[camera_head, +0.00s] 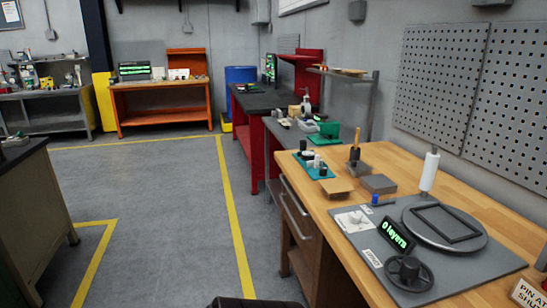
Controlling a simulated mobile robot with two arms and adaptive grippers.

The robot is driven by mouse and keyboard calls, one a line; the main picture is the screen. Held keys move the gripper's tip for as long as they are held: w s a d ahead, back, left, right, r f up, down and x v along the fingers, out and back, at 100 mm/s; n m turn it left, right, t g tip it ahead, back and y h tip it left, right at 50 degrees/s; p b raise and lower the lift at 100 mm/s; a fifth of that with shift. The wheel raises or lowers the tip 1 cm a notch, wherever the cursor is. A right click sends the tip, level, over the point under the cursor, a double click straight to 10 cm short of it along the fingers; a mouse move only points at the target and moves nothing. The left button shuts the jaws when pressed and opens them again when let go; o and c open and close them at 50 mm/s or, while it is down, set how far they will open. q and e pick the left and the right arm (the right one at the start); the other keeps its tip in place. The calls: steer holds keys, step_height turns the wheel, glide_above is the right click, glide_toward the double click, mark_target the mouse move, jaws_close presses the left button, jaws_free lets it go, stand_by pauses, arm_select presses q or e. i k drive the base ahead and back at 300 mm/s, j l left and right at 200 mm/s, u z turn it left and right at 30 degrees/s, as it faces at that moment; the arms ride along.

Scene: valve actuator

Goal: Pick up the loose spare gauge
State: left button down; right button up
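I cannot make out a gauge for certain in the head view. Small dark and white parts stand on a teal mat (326,175) at the left edge of the wooden workbench (345,240), too small to identify. Neither of my grippers can be made out. A dark piece shows at the bottom edge, and I cannot tell what it is.
A dark-topped cabinet (30,200) stands left. Grey floor (160,210) between is clear.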

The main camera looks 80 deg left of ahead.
mark_target(307, 155)
steer(key=u, duration=2.35)
steer(key=i+j+z, duration=0.15)
steer(key=z, duration=0.6)
steer(key=i+j+z, duration=0.15)
steer(key=j, duration=0.2)
steer(key=i+j+z, duration=0.15)
steer(key=j, duration=0.25)
steer(key=i+j+z, duration=0.15)
steer(key=j, duration=0.25)
steer(key=i+j+z, duration=0.2)
steer(key=j, duration=0.25)
steer(key=i+j+z, duration=0.15)
steer(key=j, duration=0.3)
